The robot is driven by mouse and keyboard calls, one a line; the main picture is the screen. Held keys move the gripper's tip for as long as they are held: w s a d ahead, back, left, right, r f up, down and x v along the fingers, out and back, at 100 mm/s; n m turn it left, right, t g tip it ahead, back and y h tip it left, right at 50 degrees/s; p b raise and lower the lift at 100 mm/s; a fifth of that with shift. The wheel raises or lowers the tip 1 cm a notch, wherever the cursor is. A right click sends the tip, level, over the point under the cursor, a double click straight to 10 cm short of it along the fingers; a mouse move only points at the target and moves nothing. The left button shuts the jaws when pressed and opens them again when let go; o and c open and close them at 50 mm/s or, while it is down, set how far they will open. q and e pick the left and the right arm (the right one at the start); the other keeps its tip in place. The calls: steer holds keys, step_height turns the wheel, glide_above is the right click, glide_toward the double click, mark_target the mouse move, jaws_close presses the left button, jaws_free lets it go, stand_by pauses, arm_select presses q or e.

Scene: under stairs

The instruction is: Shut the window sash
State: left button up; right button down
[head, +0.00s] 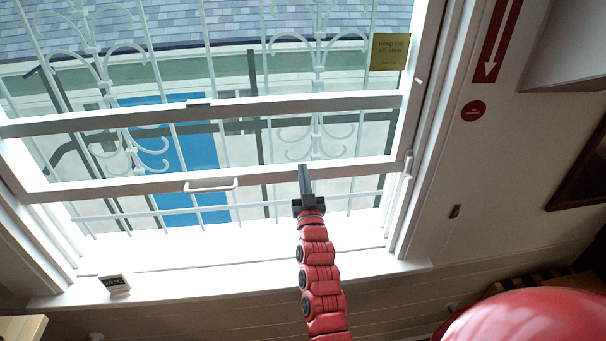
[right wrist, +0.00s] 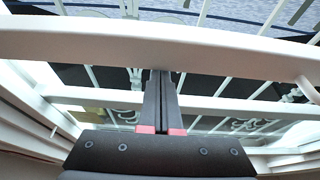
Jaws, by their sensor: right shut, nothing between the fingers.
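The white window sash (head: 120,186) is partly raised, with an open gap between its bottom rail and the white sill (head: 250,283). A small white pull handle (head: 211,185) sits on the bottom rail. My right gripper (head: 304,168) is shut and empty, pointing up at the bottom rail to the right of the handle. In the right wrist view, the closed fingers (right wrist: 161,72) reach the lower edge of a broad white rail (right wrist: 90,40). I cannot tell whether they touch it. My left gripper is not in view.
White scrolled bars (head: 318,60) stand outside the glass. A small digital clock (head: 115,284) stands at the left end of the sill. A white latch (head: 408,164) is on the right of the frame. A yellow notice (head: 390,52) is on the upper right of the window.

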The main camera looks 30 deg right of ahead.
step_height(320, 180, down, 24)
steer(key=b, duration=1.6)
steer(key=shift+w, duration=0.1)
